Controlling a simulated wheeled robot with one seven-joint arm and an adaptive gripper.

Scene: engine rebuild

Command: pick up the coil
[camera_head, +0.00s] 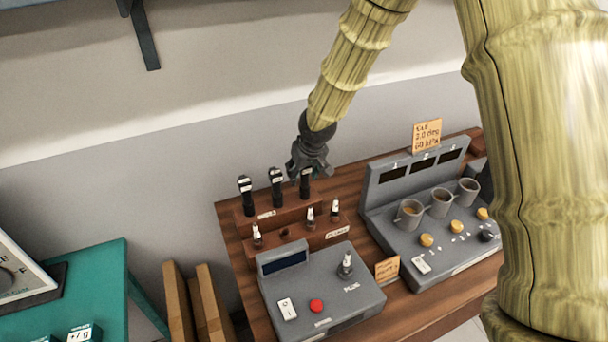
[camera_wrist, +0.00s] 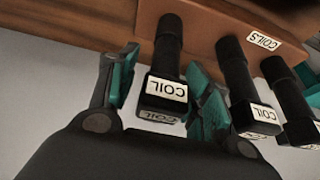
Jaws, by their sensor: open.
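Three black coils with white COIL labels stand upright in a brown wooden rack (camera_head: 290,212). In the head view they are the left coil (camera_head: 245,196), the middle coil (camera_head: 276,188) and the right coil (camera_head: 305,184). My gripper (camera_head: 308,172) is at the right coil, partly covering its top. In the wrist view, my gripper's teal-padded fingers (camera_wrist: 163,92) are open, one on each side of one coil (camera_wrist: 167,55). Contact cannot be made out. The other two coils (camera_wrist: 240,85) (camera_wrist: 290,100) stand to the right, outside the fingers.
Several spark plugs (camera_head: 310,217) stand in front of the coils. A grey tester (camera_head: 325,295) with a red button holds another plug. A grey console (camera_head: 425,220) with three cups is at right. A teal table (camera_head: 95,270) is at left.

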